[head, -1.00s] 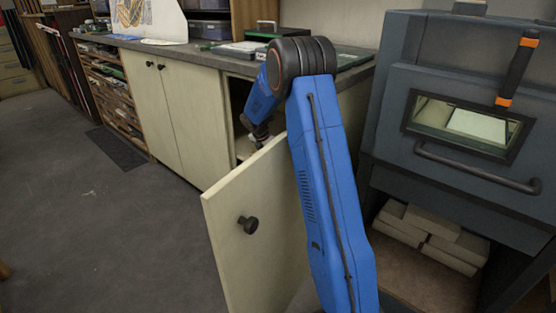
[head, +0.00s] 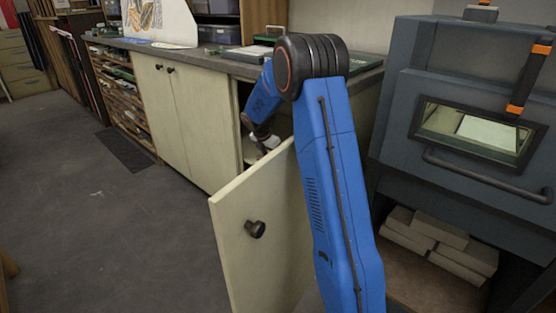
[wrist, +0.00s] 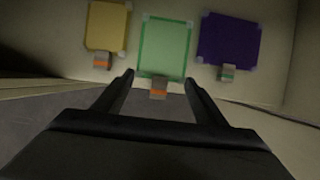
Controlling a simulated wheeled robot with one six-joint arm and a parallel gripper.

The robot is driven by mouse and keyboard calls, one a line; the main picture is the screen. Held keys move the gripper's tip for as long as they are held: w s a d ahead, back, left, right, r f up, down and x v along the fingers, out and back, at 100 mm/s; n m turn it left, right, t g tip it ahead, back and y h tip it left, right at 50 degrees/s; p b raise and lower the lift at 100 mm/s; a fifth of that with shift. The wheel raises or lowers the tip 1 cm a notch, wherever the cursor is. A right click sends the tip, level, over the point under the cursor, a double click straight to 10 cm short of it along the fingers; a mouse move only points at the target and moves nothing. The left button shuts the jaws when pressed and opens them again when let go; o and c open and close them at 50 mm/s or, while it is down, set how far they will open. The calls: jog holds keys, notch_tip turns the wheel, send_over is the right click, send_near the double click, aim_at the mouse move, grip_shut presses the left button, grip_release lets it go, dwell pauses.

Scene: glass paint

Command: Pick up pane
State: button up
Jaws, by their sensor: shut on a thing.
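Three panes show in the wrist view inside the cabinet: a yellow pane (wrist: 107,25) at left, a green pane (wrist: 165,45) in the middle and a purple pane (wrist: 230,40) at right. Each has pale corners and a small striped tab at its lower edge; the green pane's tab (wrist: 158,88) has an orange stripe. My gripper (wrist: 160,80) has a finger at each side of the green pane's lower end and is shut on it. In the head view my wrist reaches into the open cabinet, and the panes are hidden there.
The open cabinet door (head: 262,225) with a dark knob stands close beside my arm. A grey kiln (head: 420,90) with a window and handle is at right, with pale bricks (head: 435,235) below. The countertop (head: 225,62) holds several items.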

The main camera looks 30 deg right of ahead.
jog(key=s+a+r, duration=0.1)
jog(key=s+a, duration=0.1)
jog(key=a, duration=0.5)
jog(key=s+a+r, duration=0.2)
jog(key=s+a, duration=0.1)
jog(key=a, duration=0.3)
jog(key=shift+a, duration=0.35)
dwell(0.4)
